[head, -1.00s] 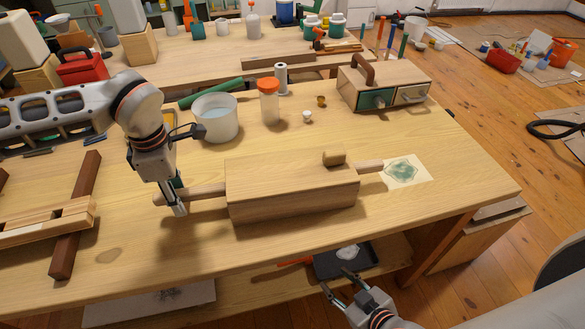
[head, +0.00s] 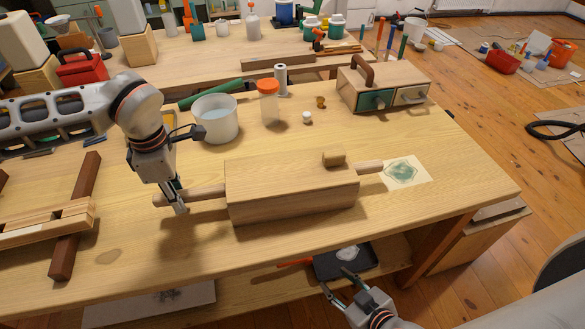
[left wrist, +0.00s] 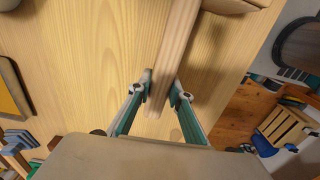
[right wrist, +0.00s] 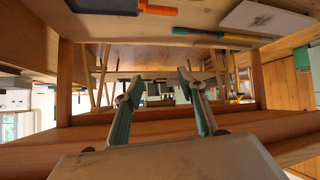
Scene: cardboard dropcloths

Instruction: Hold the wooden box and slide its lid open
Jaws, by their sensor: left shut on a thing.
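The wooden box (head: 295,205) lies lengthwise on the workbench, its flat lid (head: 275,172) on top with a small knob (head: 334,158) near the right end. The lid looks closed. A rod handle sticks out at each end, the left handle (head: 208,190) and the right handle (head: 370,167). My left gripper (head: 178,203) is shut on the left handle; the left wrist view shows the handle (left wrist: 178,62) between its fingers. My right gripper (head: 335,279) is open and empty, low in front of the bench's front edge; its fingers are apart in the right wrist view (right wrist: 160,78).
Behind the box stand a white tub (head: 215,120), an orange-lidded jar (head: 268,105) and a small drawer chest (head: 385,85). A wooden clamp frame (head: 70,217) lies at left. A green-patterned sheet (head: 402,173) lies beyond the right handle. The bench in front of the box is clear.

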